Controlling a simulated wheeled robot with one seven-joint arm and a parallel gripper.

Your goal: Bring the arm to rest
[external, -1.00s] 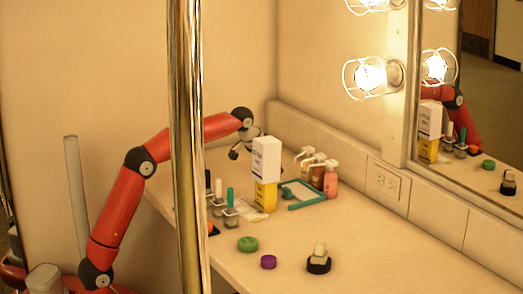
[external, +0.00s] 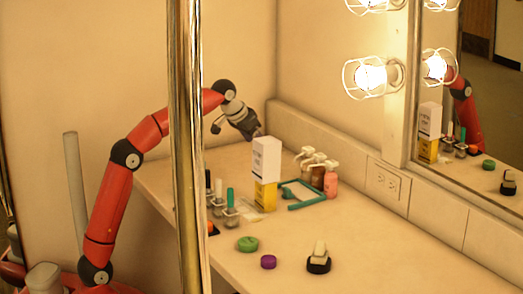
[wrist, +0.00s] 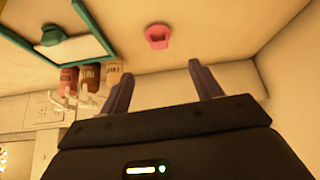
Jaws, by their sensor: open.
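My arm (external: 105,207) is bent, rising from the lower left, passing behind the shiny pole and reaching over the far end of the counter. My gripper (external: 257,132) is above the counter, left of and behind the white and yellow boxes, pointing down to the right. In the wrist view my gripper (wrist: 161,78) has its two dark fingers spread apart with nothing between them. A pink item (wrist: 157,36) lies on the surface beyond the fingertips, apart from them.
A white box (external: 266,158) stands on a yellow box (external: 265,196). Pump bottles (external: 330,180) stand by a teal-rimmed tray (external: 307,205). Green (external: 247,244) and purple (external: 268,262) round items lie nearer. A vertical pole (external: 188,150) crosses the view. The counter's right part is clear.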

